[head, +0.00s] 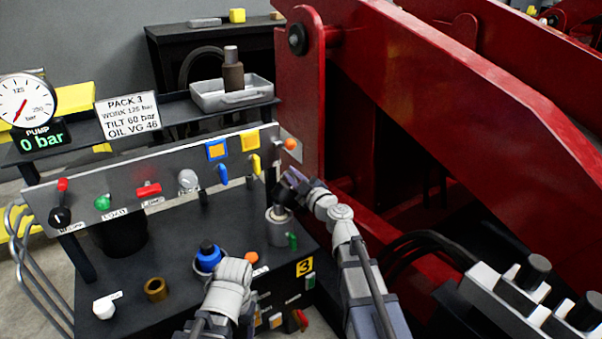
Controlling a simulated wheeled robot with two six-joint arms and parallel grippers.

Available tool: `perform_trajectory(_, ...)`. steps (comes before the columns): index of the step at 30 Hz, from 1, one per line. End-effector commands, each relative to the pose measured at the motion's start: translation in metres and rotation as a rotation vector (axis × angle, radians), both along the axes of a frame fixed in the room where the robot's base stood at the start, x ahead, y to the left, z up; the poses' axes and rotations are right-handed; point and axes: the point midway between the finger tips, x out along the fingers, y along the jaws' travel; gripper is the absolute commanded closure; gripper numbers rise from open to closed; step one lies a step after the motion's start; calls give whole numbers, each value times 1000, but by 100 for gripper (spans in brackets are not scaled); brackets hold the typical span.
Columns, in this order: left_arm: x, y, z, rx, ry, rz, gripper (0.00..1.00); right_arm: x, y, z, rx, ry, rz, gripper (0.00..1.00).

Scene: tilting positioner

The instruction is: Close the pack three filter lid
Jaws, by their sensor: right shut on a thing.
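The pack three filter is a short grey cylinder (279,232) on the black bench top, beside a yellow label marked 3. My right gripper (287,190) is just above it, shut on a dark part that appears to be the filter lid. The fingers and this part blend together, so the lid's exact angle and whether it touches the cylinder's rim are unclear. My left arm's wrist (231,278) is at the front of the bench, close to a blue cap with a dark top (208,257). Its fingertips cannot be made out.
A control panel (150,190) with levers and knobs stands behind the bench top. A brass ring (155,289) and a white knob (104,307) are at front left. A small green part (293,241) is beside the filter. A large red steel frame (440,90) bounds the right side.

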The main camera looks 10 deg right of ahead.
Motion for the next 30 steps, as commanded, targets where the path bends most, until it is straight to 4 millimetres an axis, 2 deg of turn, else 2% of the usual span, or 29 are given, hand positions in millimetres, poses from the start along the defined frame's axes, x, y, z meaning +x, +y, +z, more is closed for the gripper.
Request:
perform_trajectory(13,0,0,-15,0,0,3,30,-17,44,-15,4,1,0,100)
perform_trajectory(15,0,0,-18,0,0,4,30,-19,50,-18,-44,-16,0,100)
perform_trajectory(18,0,0,-23,0,-1,5,30,-21,57,-23,-120,-44,0,100)
perform_trajectory(25,0,0,-32,0,-1,7,30,-25,69,-32,-127,-45,-2,100)
perform_trajectory(30,0,0,-36,0,-1,9,30,-27,74,-37,-195,-70,-2,100)
